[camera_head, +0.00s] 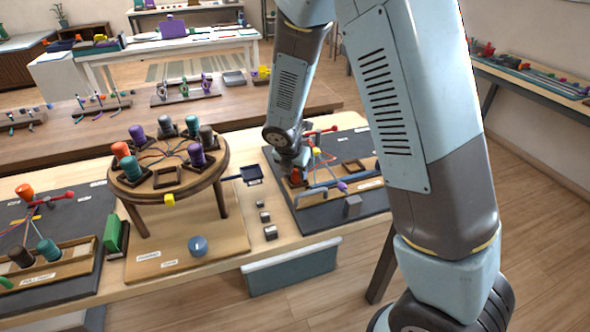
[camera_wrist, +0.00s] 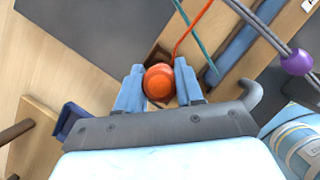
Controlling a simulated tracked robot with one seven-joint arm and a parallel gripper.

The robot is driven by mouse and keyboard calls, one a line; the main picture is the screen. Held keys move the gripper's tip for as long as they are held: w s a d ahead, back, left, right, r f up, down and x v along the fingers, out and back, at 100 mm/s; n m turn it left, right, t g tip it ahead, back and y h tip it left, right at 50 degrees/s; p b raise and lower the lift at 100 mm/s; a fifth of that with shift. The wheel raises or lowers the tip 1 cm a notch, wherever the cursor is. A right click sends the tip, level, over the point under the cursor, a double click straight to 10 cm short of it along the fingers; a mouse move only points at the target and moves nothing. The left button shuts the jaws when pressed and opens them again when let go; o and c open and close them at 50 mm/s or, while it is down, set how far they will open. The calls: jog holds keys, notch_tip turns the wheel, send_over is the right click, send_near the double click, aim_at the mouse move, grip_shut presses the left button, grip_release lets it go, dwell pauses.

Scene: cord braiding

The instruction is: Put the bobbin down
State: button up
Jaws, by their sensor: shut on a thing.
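An orange bobbin (camera_wrist: 158,82) sits between the two fingers of my gripper (camera_wrist: 159,88), which is shut on it, in the wrist view. An orange cord (camera_wrist: 185,32) runs from it toward the top. In the head view the bobbin (camera_head: 296,176) shows small below my gripper (camera_head: 293,165), at the left end of the wooden holder on the right-hand dark mat (camera_head: 318,220). In the wrist view a wooden edge with a dark recess (camera_wrist: 158,54) shows just beyond the bobbin. I cannot tell whether the bobbin touches the wood.
A round braiding stand (camera_head: 170,190) with several coloured bobbins stands left of my gripper. A blue tray (camera_head: 252,175) and small grey blocks (camera_head: 265,217) lie between. Another mat (camera_head: 60,215) is far left.

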jog(key=o, duration=1)
jog(key=shift+o, duration=0.2)
jog(key=shift+r, duration=0.15)
